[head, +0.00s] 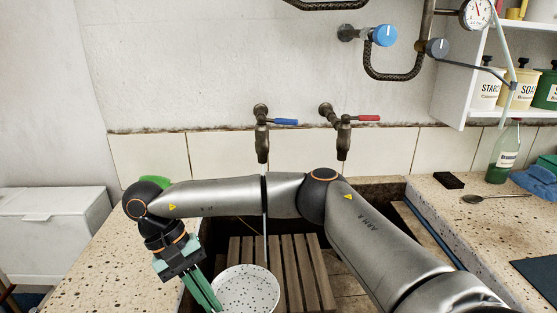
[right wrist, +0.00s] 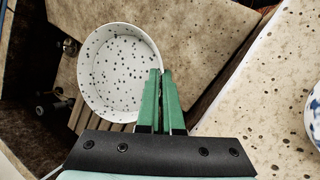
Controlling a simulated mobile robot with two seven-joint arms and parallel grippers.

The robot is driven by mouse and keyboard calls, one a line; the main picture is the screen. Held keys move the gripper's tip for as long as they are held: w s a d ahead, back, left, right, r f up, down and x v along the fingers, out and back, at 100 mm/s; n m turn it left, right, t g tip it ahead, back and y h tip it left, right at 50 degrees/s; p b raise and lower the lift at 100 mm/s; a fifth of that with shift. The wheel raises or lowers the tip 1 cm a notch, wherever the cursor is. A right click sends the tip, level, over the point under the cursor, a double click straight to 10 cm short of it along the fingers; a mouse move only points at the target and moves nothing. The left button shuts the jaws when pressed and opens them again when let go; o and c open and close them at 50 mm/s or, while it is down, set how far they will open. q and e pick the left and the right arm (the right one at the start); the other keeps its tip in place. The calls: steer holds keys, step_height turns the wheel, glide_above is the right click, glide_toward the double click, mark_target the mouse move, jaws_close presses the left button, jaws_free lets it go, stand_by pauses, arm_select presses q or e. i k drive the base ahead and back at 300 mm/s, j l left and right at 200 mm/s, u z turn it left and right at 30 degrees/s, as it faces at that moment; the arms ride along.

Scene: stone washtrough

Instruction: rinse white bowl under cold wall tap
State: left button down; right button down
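The white speckled bowl (head: 247,290) is low in the stone trough, above or on the wooden slats. My right arm crosses from the right, and its gripper (head: 212,298) is shut on the bowl's rim from the left. In the right wrist view the green fingers (right wrist: 161,72) are close together at the rim of the bowl (right wrist: 118,72), whose inside faces the camera. The cold tap (head: 262,140) with the blue lever has a thin stream of water (head: 264,225) falling to the bowl. My left gripper is not in view.
A red-lever tap (head: 342,138) stands right of the cold one. The slatted rack (head: 300,265) lies in the trough. On the right ledge are a dark block (head: 448,180), a spoon (head: 490,198), a green bottle (head: 503,155) and blue cloth (head: 537,182).

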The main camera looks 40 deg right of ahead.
mark_target(260, 120)
steer(key=k, duration=0.4)
steer(key=k+z, duration=0.15)
steer(key=z, duration=0.25)
steer(key=k+z, duration=0.1)
steer(key=z, duration=0.3)
steer(key=j+z, duration=0.2)
steer(key=z, duration=0.85)
steer(key=k+j, duration=0.25)
steer(key=j, duration=0.15)
